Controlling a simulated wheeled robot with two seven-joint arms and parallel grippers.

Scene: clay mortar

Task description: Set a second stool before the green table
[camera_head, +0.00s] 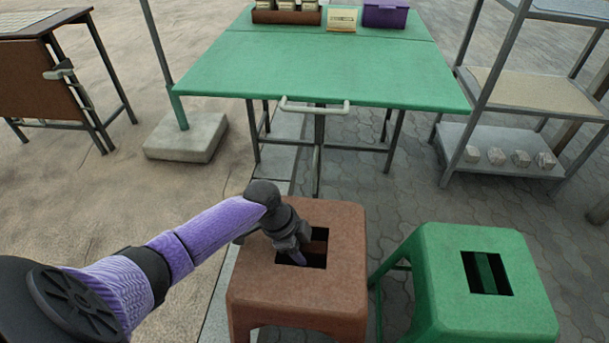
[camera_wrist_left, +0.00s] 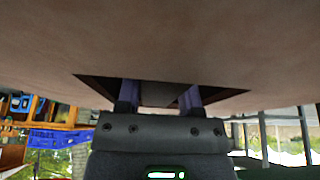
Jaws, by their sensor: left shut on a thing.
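A brown stool (camera_head: 342,240) with a square hole in its seat stands in front of the green table (camera_head: 320,65), at the bottom middle of the head view. My left gripper (camera_head: 298,254) reaches into the hole and is shut on the brown stool. In the left wrist view its fingers (camera_wrist_left: 160,96) go into the dark hole, and the seat (camera_wrist_left: 160,40) fills the upper part. The fingertips are hidden inside. A green stool (camera_head: 437,262) stands to the right, close beside the brown one. My right gripper is not in view.
A grey metal shelf rack (camera_head: 505,140) with several stone blocks stands at the right. A pole in a concrete base (camera_head: 187,137) and a folded brown table (camera_head: 45,80) stand at the left. Paving between the stools and the table is clear.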

